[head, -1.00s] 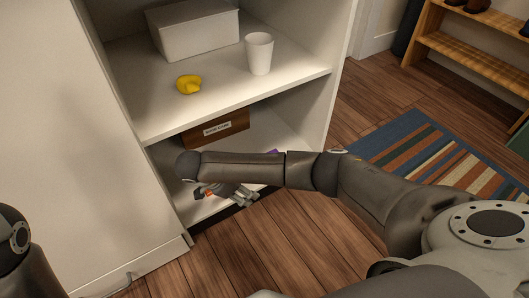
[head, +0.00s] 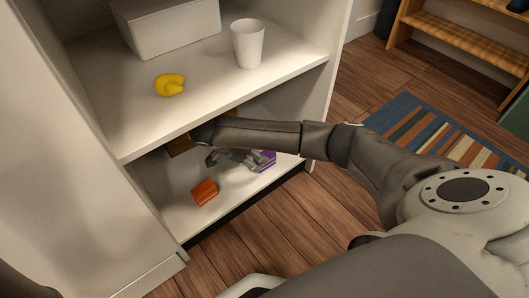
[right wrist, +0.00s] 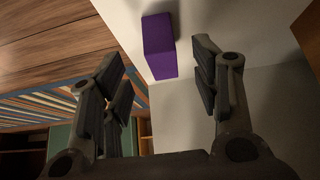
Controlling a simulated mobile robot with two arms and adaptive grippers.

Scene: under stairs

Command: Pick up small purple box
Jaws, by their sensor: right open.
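The small purple box (head: 267,160) lies on the lower shelf (head: 175,205) of the white cabinet, near its right end, partly hidden by my right gripper and arm. My right gripper (head: 248,158) is open inside the lower compartment, its fingers pointing right, just beside the box. In the right wrist view the purple box (right wrist: 159,46) shows between and beyond the open fingers of the gripper (right wrist: 158,60), with nothing held. I cannot tell whether a finger touches it. My left gripper is out of view.
An orange-red box (head: 204,191) lies on the lower shelf, left of my gripper. A brown box (head: 181,146) is behind my arm. The upper shelf (head: 200,105) above holds a yellow object (head: 169,85), a white cup (head: 248,43) and a white bin (head: 168,25).

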